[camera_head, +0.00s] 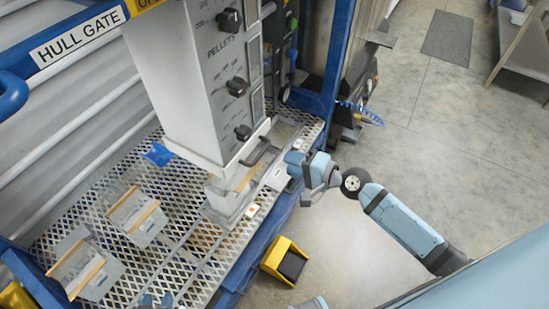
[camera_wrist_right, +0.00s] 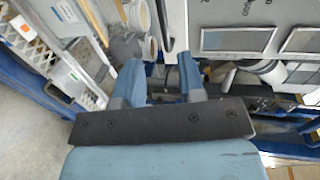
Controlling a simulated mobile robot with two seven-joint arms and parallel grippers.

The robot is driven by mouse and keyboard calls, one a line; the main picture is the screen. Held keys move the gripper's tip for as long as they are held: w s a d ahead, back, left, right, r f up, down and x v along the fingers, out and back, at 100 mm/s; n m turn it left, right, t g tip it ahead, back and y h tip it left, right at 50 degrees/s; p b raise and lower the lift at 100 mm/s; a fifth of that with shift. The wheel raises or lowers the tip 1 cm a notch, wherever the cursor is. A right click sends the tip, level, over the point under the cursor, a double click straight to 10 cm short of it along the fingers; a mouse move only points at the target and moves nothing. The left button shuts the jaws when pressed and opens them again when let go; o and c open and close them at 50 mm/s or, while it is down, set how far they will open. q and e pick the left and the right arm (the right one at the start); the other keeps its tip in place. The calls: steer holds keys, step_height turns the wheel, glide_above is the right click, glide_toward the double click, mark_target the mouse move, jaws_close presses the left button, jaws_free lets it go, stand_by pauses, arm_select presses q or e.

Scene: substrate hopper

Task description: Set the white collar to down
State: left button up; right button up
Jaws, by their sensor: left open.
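The white collar (camera_head: 228,162) is a pale band around the foot of the grey PELLETS column (camera_head: 200,75). A dark handle (camera_head: 256,152) is at its right side. It sits just above a small pale box on the mesh deck; any gap between them is hard to judge. My right gripper (camera_head: 292,160) is right of the collar and handle, apparently apart from them. In the right wrist view its fingers (camera_wrist_right: 160,78) are spread, with nothing clearly held. My left gripper (camera_head: 156,300) shows only as blue fingertips at the bottom edge, spread and empty, away from the collar.
The mesh deck (camera_head: 190,262) carries small wood-edged boxes (camera_head: 135,214) at left. A blue knob (camera_head: 158,154) is left of the column. A blue post stands behind my right gripper. A yellow-and-black bin (camera_head: 285,262) is on the floor.

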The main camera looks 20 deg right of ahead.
steer(key=v, duration=0.3)
steer(key=shift+s+d+r, duration=0.15)
steer(key=shift+s+d, duration=0.05)
steer(key=shift+s, duration=0.1)
steer(key=s+a+f+n+h+p, duration=0.2)
steer(key=s+n+h+p, duration=0.1)
steer(key=s+n+p, duration=0.2)
steer(key=s+a+f+n+g+h+p, duration=0.1)
steer(key=s+a+f+n+h+p, duration=0.1)
steer(key=s+n+p, duration=0.3)
steer(key=s+a+n+h, duration=0.1)
steer(key=s+n, duration=0.2)
steer(key=s, duration=0.1)
stand_by(0.5)
steer(key=shift+s, duration=0.1)
stand_by(1.4)
